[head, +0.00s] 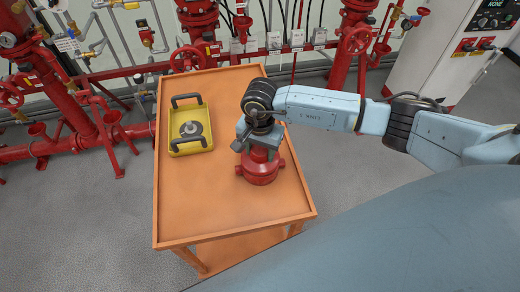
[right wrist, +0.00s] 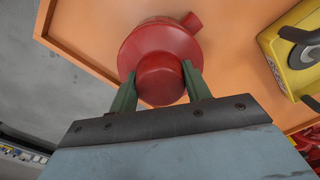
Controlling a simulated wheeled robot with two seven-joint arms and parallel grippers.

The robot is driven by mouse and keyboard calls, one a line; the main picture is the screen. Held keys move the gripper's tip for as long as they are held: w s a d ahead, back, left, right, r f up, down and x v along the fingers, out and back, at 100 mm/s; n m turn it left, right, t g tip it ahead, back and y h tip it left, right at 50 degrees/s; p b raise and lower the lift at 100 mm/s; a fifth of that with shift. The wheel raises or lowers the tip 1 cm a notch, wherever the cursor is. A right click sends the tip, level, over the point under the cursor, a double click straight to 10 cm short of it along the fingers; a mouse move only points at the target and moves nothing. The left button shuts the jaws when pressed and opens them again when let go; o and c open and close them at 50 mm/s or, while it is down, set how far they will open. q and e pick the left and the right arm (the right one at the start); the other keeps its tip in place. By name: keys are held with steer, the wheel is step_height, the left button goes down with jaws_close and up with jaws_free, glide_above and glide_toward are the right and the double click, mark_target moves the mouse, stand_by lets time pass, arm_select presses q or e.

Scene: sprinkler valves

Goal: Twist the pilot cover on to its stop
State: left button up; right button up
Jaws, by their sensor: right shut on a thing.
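The red valve body (head: 262,175) stands upright on the orange cart top (head: 205,205), right of its middle. A round red pilot cover (right wrist: 160,80) sits on top of it, seen from above in the right wrist view. My right gripper (head: 257,148) reaches down over it from above. Its two green fingers are shut on opposite sides of the cover. The gripper hides most of the cover in the head view, and I cannot tell how far the cover is turned. My left gripper is not in view.
A yellow tray (head: 205,112) with black handles and a grey round part (head: 191,129) lies at the cart's left. The front left of the cart top is clear. Red pipes and valves (head: 100,130) stand behind and left; a grey control cabinet (head: 440,50) stands at the back right.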

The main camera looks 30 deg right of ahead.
steer(key=shift+f+b, duration=0.5)
steer(key=shift+b, duration=0.05)
steer(key=m, duration=0.3)
steer(key=shift+w, duration=0.1)
steer(key=shift+r+m, duration=0.1)
steer(key=shift+m, duration=1.6)
steer(key=shift+m+p, duration=0.45)
steer(key=shift+m, duration=1.15)
